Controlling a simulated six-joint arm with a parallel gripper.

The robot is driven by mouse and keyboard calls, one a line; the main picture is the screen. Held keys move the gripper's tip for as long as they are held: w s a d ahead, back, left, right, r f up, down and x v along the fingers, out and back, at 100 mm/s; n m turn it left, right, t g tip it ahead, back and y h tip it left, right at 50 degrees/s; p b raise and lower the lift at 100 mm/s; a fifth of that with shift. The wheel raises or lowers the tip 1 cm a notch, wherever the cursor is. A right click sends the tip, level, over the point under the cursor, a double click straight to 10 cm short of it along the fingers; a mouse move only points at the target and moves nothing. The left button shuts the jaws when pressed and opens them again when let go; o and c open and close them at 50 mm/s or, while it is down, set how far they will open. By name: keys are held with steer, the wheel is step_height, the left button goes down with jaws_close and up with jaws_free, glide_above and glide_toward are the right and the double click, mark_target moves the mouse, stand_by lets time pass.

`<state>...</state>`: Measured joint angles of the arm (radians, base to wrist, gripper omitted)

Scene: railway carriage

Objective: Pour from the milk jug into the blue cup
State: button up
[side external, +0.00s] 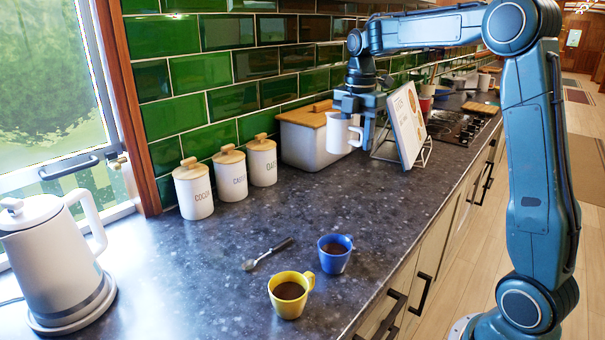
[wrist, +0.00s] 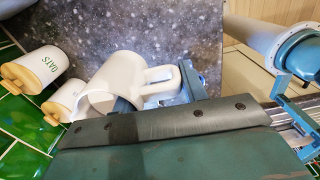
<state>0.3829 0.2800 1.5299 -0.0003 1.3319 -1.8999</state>
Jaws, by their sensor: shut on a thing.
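The white milk jug (side external: 340,136) hangs in the air in front of the bread bin, looking roughly upright. My gripper (side external: 358,112) is shut on it at the handle side. In the wrist view the jug (wrist: 108,88) and its handle show close up; its contents cannot be seen. The blue cup (side external: 335,260) stands upright on the counter, nearer the camera and well below the jug, with dark brown liquid inside. The blue cup does not show in the wrist view.
A yellow cup (side external: 291,303) of dark liquid and a spoon (side external: 266,255) lie near the blue cup. Canisters (side external: 195,194), a bread bin (side external: 310,143) and a book on a stand (side external: 407,122) line the back. A kettle (side external: 50,255) is at left. The middle counter is clear.

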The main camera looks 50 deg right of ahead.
steer(key=w+a+f+m, duration=0.1)
steer(key=a+f+m, duration=0.4)
steer(key=a+m, duration=0.3)
steer(key=w+a+f+m, duration=0.2)
steer(key=a+f+m, duration=0.4)
steer(key=a+m, duration=0.2)
steer(key=w+a+f+m, duration=0.2)
steer(key=a+f+m, duration=0.3)
steer(key=a+m, duration=0.3)
steer(key=shift+f+m, duration=0.25)
steer(key=shift+m, duration=0.05)
steer(key=shift+s+a+f+m, duration=0.1)
steer(key=shift+a+f+m, duration=0.2)
steer(key=shift+a+m, duration=0.2)
steer(key=shift+s+a+f+m, duration=0.1)
steer(key=shift+a+f+m, duration=0.15)
steer(key=shift+a+m, duration=0.25)
step_height(320, 180, up, 5)
steer(key=s+d+t+y, duration=0.2)
steer(key=t+y, duration=0.1)
steer(key=shift+d, duration=0.2)
steer(key=shift+s, duration=0.1)
